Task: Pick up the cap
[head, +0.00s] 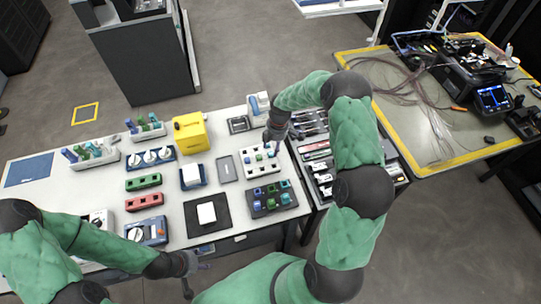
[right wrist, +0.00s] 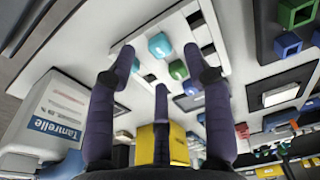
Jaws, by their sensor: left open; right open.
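A white rack (head: 250,169) stands at the right side of the white table and holds a few small coloured caps. In the right wrist view a teal cap (right wrist: 160,45), a green cap (right wrist: 178,70) and a blue cap (right wrist: 190,87) sit in the rack's row of openings. I cannot tell which one the task means. My right gripper (head: 273,143) hangs over the rack's far part; in its wrist view the open fingers (right wrist: 158,62) spread around the teal cap, apart from it, with nothing held. My left gripper (head: 198,264) is open and empty near the table's front edge.
A dark tray (head: 282,209) of coloured blocks lies in front of the rack. A yellow box (head: 190,133), a white labelled box (head: 258,104) and a grey flat tray (head: 227,169) stand nearby. A tool cart (head: 318,152) adjoins on the right.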

